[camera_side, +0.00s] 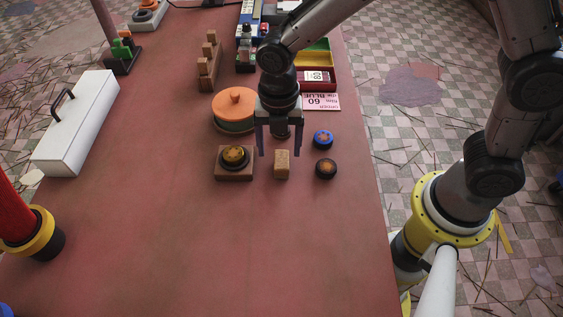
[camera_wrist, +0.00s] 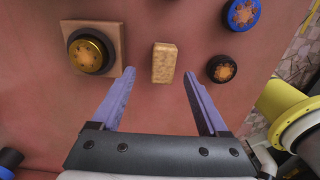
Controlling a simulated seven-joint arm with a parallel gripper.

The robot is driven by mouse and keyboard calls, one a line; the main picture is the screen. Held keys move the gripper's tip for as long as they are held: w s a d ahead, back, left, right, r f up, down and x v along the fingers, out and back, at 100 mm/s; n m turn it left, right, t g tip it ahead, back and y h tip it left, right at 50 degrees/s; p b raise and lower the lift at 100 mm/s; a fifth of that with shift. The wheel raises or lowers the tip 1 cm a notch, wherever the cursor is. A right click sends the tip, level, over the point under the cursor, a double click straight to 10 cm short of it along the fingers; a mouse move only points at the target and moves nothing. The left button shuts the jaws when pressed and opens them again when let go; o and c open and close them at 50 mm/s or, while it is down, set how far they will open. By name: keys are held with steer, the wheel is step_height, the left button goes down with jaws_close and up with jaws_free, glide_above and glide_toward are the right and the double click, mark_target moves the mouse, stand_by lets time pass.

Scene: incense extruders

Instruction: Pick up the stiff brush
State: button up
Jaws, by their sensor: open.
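A small tan block with a rough, speckled face, which looks like the stiff brush (camera_side: 282,166), stands on the red table. In the wrist view the brush (camera_wrist: 164,63) lies just ahead of the gap between my fingertips, touching neither finger. My gripper (camera_side: 280,152) is above the table, pointing down, with its two purple fingers apart and nothing between them. In the wrist view my gripper (camera_wrist: 158,80) is also open and empty. How high the fingertips are above the brush is hard to tell.
A wooden base (camera_side: 221,175) with a black and gold disc is left of the brush. A blue-rimmed disc (camera_side: 323,139) and a black-rimmed disc (camera_side: 326,169) are to its right. An orange-lidded round pot (camera_side: 236,102) stands behind. The table's front is clear.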

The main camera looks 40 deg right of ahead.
mark_target(281, 159)
steer(key=f, duration=0.5)
steer(key=shift+s+d, duration=0.15)
steer(key=shift+d, duration=0.05)
jaws_close()
